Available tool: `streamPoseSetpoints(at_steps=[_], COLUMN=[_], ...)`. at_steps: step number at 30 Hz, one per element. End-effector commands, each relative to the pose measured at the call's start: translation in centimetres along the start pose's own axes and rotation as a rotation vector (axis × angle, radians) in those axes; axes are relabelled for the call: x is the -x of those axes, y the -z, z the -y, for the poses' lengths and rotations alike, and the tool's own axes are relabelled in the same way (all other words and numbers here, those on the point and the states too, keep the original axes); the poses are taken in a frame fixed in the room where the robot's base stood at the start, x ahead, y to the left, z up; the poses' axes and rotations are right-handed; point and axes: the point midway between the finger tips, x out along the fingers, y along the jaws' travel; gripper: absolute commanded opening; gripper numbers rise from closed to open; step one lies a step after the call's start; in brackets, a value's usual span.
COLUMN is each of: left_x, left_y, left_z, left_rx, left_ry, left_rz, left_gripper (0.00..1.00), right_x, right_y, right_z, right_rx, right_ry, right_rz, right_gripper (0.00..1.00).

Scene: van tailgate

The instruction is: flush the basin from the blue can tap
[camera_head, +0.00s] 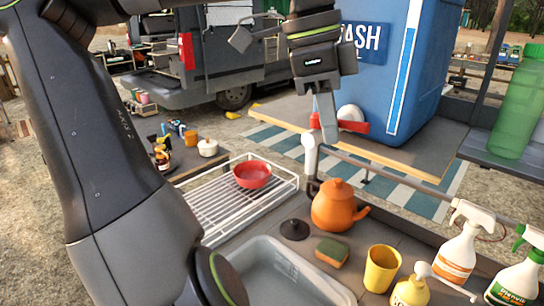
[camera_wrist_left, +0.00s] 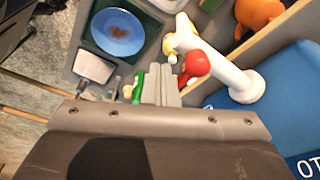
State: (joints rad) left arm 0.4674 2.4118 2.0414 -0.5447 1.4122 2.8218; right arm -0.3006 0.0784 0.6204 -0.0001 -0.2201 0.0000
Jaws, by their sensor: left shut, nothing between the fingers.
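The blue can (camera_head: 375,70) stands on a board at the upper right; its blue side also shows in the left wrist view (camera_wrist_left: 280,95). A red tap handle (camera_head: 355,127) sits at its base, and a red knob (camera_wrist_left: 196,63) shows by a white pipe (camera_wrist_left: 235,79) in the wrist view. My left gripper (camera_head: 327,128) is shut and empty, pointing down beside the red handle; I cannot tell whether they touch. The grey basin (camera_head: 325,282) is at the bottom, partly hidden by my arm. A blue dish (camera_wrist_left: 118,32) with brown bits shows in the wrist view. My right gripper is out of view.
An orange kettle (camera_head: 338,207), a sponge (camera_head: 331,252), a yellow cup (camera_head: 381,268) and spray bottles (camera_head: 459,243) crowd the counter. A white rack (camera_head: 215,205) holds a red bowl (camera_head: 252,175). A green bottle (camera_head: 517,110) stands at the right.

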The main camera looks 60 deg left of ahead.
Motion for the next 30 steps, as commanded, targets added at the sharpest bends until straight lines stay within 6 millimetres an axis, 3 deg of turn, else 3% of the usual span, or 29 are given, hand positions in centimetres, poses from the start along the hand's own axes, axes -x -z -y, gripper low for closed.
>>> streamPoseSetpoints(at_steps=[16,30], left_x=[5.6,5.8], left_y=[1.0,1.0], left_z=[-0.6,-0.7], left_rx=[0.001,0.000], left_ry=[0.001,0.000], left_rz=[-0.002,-0.002], left_gripper=[0.00,0.00], right_x=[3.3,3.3], right_y=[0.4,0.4], right_z=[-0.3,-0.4], right_rx=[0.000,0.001], right_ry=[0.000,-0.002], right_rz=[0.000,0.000], right_gripper=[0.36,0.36])
